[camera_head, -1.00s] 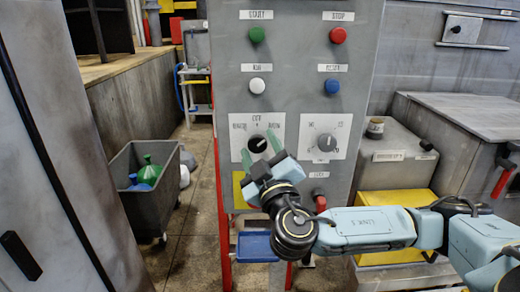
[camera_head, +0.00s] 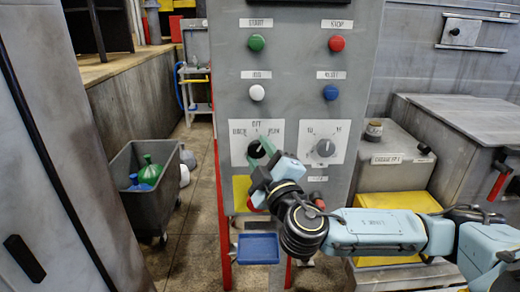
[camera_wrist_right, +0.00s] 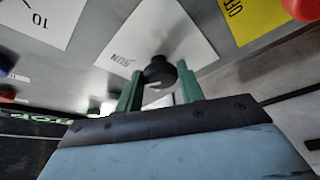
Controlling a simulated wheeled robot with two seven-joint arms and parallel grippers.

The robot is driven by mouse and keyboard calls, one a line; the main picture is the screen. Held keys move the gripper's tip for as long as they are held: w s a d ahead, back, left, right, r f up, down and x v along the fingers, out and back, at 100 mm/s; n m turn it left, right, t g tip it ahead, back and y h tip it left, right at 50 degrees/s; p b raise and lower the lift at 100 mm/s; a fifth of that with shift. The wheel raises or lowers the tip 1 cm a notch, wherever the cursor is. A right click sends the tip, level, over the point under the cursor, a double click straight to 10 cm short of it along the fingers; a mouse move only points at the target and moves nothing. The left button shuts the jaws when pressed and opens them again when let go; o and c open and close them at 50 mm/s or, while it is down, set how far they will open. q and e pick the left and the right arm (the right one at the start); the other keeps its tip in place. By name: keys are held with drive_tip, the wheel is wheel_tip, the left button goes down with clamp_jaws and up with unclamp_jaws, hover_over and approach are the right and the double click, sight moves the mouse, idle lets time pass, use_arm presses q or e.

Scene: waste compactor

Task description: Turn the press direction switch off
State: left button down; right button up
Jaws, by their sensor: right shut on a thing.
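The black rotary knob (camera_head: 256,149) sits on the left white plate (camera_head: 238,154) of the grey control panel. The plate reads OFF at the top, with other labels to the left and right. My right gripper (camera_head: 261,150) has its green fingers around the knob. In the right wrist view, the knob (camera_wrist_right: 159,69) sits between the two fingers (camera_wrist_right: 160,88), near the word RUN. The gripper is shut on it. The knob's exact pointing is partly hidden by the fingers. My left gripper is not in view.
A second knob (camera_head: 325,148) is on the right white plate. Green (camera_head: 256,43), red (camera_head: 336,43), white (camera_head: 257,93) and blue (camera_head: 330,92) buttons are above. A blue tray (camera_head: 258,248) hangs below. A grey bin (camera_head: 140,195) stands on the left floor.

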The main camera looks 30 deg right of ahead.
drive_tip(key=n+p, duration=0.1)
drive_tip(key=n+g+p, duration=0.1)
drive_tip(key=n+p, duration=0.1)
drive_tip(key=n+y+p, duration=0.1)
drive_tip(key=n+p, duration=0.1)
drive_tip(key=shift+r+g, duration=0.3)
drive_tip(key=shift+r, duration=0.05)
drive_tip(key=shift+f+n+g+p, duration=0.1)
drive_tip(key=shift+n+g+p, duration=0.2)
drive_tip(key=shift+n+p, duration=0.65)
drive_tip(key=o, duration=1)
drive_tip(key=shift+s+f, duration=0.1)
drive_tip(key=s+p, duration=0.1)
drive_tip(key=s, duration=0.3)
drive_tip(key=s+a+p, duration=0.1)
drive_tip(key=s, duration=0.3)
drive_tip(key=s+a+p, duration=0.1)
drive_tip(key=s, duration=0.4)
drive_tip(key=shift+p, duration=0.4)
